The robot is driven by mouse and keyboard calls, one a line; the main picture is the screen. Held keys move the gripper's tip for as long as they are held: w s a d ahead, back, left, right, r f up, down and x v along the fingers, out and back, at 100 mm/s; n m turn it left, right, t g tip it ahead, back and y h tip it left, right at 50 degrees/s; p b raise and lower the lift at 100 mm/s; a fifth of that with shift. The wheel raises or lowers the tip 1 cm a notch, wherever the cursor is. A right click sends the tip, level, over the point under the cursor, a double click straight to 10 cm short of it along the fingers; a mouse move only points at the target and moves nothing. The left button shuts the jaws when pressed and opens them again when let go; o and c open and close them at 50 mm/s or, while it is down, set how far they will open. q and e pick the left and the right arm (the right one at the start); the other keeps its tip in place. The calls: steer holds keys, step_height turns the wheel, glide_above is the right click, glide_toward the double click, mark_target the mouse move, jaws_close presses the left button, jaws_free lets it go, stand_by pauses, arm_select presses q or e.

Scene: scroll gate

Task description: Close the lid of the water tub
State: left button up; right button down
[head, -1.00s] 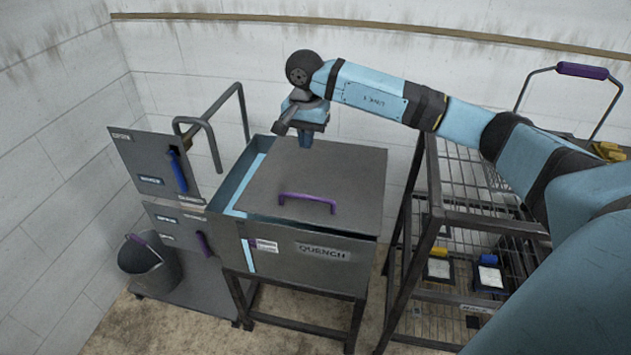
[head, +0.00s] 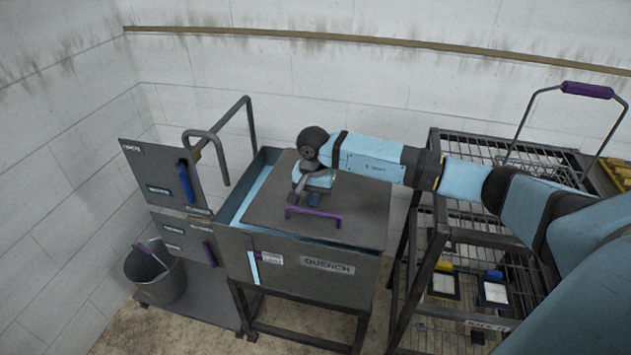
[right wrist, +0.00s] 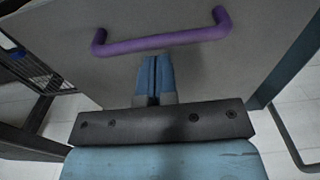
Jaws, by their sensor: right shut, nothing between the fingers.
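The water tub (head: 285,268) is a dark metal box on legs, marked QUENCH. Its flat grey lid (head: 362,208) covers most of the top; a strip at the left side is uncovered and shows light blue. The lid has a purple bar handle (head: 314,214), which also shows in the right wrist view (right wrist: 165,40). My right gripper (head: 313,200) is over the lid, just behind the handle. In the right wrist view its blue fingers (right wrist: 154,75) are together, empty, pointing toward the handle and apart from it or barely short of it; contact is unclear. My left gripper is out of view.
A bent grey pipe (head: 247,120) and dark panels with blue (head: 187,183) and purple handles stand left of the tub. A bucket (head: 155,275) is on a low base at the left. A wire rack (head: 450,240) stands close on the right.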

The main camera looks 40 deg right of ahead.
mark_target(313, 212)
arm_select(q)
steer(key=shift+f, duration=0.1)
arm_select(e)
steer(key=shift+s+a+f, duration=0.1)
steer(key=shift+f, duration=0.15)
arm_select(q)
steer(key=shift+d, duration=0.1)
arm_select(e)
steer(key=f+b, duration=0.2)
steer(key=f, duration=0.1)
steer(key=shift+s+a+f+b, duration=0.25)
steer(key=shift+a+f+b, duration=0.05)
steer(key=shift+b, duration=0.1)
steer(key=shift+s+a+r, duration=0.1)
steer(key=shift+s, duration=0.05)
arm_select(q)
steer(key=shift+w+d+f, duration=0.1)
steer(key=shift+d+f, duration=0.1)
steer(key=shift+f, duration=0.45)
